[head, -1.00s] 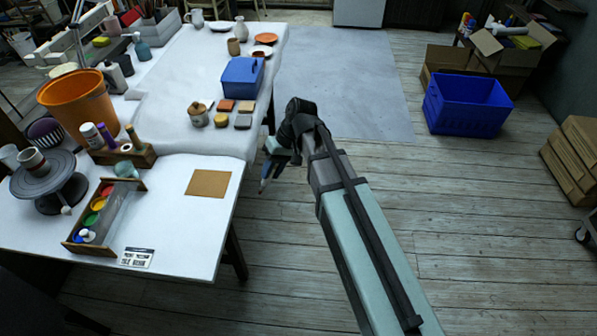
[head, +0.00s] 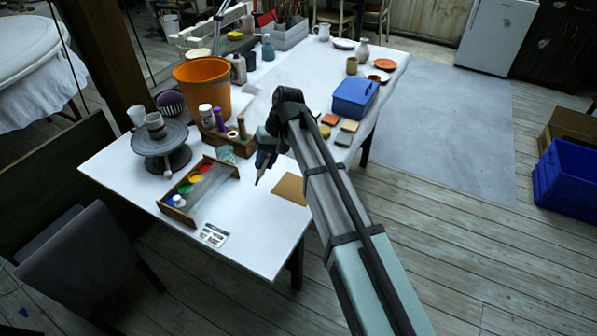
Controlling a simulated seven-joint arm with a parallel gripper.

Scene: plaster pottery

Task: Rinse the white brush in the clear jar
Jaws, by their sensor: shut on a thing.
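My gripper (head: 262,163) is above the near part of the white table, right of the paint tray. It is shut on a slim brush, whose dark tip (head: 258,181) points down; the rest is mostly hidden by the gripper, and its colour is hard to tell. A clear, slightly greenish jar (head: 227,156) stands on the table behind the paint tray, by the wooden holder. My gripper is to the right of the jar and apart from it.
The wooden paint tray (head: 228,164) holds red, yellow, green and blue paints. A brown sheet (head: 291,188) and a printed card (head: 213,235) lie nearby. A turntable (head: 160,139) carries a cup. An orange bucket (head: 203,88) and a blue box (head: 355,98) stand further back.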

